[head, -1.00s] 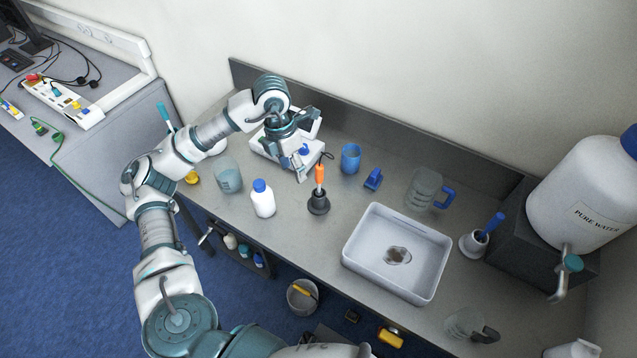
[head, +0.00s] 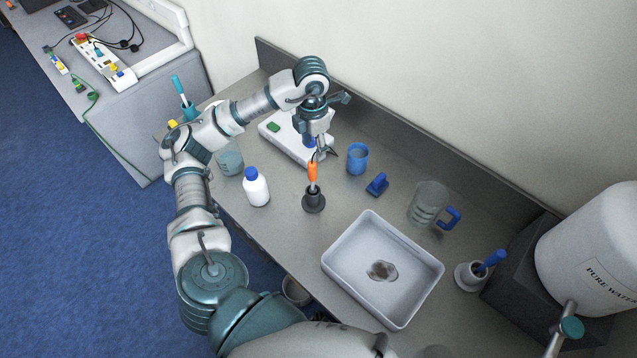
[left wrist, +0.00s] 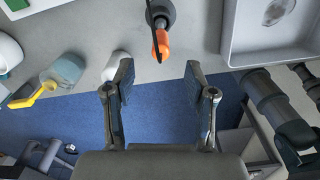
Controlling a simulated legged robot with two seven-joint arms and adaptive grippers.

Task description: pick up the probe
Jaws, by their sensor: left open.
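The probe (head: 313,172) has an orange handle and stands upright in a small dark round holder (head: 314,202) on the bench. In the left wrist view the orange handle (left wrist: 162,42) points toward my gripper, with a thin dark cable beside it. My left gripper (head: 322,153) is just behind and above the handle's top in the head view. In the left wrist view its two fingers (left wrist: 158,78) are spread with nothing between them, and the handle lies just beyond the fingertips, roughly centred. My right gripper is not in view.
A white bottle with a blue cap (head: 256,188) stands left of the holder. A blue cup (head: 357,159) and a small blue object (head: 377,184) are to the right. A white tray (head: 345,285) is in front right. A white device (head: 280,133) lies behind.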

